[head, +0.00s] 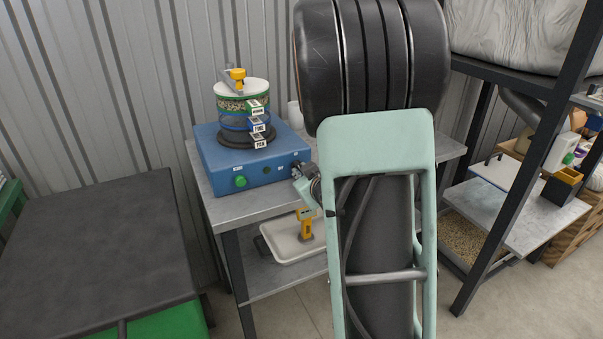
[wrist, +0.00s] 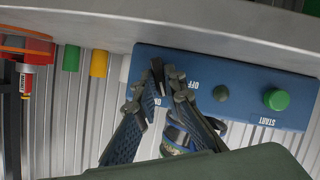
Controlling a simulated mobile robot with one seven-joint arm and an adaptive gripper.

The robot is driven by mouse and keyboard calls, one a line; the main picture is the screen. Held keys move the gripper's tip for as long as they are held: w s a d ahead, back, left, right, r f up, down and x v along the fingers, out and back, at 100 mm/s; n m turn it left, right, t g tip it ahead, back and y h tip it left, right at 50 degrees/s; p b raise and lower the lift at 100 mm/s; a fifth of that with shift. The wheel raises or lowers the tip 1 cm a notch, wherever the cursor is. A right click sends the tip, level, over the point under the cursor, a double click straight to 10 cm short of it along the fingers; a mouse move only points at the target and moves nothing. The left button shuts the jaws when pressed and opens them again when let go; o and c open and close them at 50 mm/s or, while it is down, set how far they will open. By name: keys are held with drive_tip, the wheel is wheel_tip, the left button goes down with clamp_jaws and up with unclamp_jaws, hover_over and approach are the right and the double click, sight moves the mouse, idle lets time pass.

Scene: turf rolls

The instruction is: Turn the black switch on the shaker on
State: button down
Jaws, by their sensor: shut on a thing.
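The shaker (head: 222,165) is a blue box on a grey-topped table, with a stack of labelled sieves (head: 243,105) clamped on top. Its front panel (wrist: 240,70) shows upside down in the wrist view, with a green START button (wrist: 276,99) and a small dark green round part (wrist: 221,93). My gripper (wrist: 168,75) is at the panel's ON and OFF labels, its fingertips closed in between them. The black switch is mostly hidden by the fingertips, so its position cannot be read. In the head view my gripper (head: 301,178) is at the right end of the panel.
The table (head: 228,207) has a lower shelf with a white tray (head: 283,250) and a yellow-handled tool (head: 305,224). A dark-topped bench (head: 100,240) stands at left and a black-framed rack (head: 520,170) at right. My arm covers the table's right part.

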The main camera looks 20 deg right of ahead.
drive_tip(key=shift+d+r+m+y+p, duration=0.1)
drive_tip(key=shift+d+m+y+p, duration=0.05)
drive_tip(key=shift+m+y+p, duration=0.35)
drive_tip(key=shift+d+r+m+y+p, duration=0.1)
drive_tip(key=shift+m+y+p, duration=0.2)
drive_tip(key=shift+m+p, duration=0.25)
drive_tip(key=shift+f+m+y+p, duration=0.1)
drive_tip(key=shift+m+y+p, duration=0.3)
drive_tip(key=shift+m+p, duration=0.2)
drive_tip(key=c, duration=2.3)
unclamp_jaws()
drive_tip(key=v, duration=1.2)
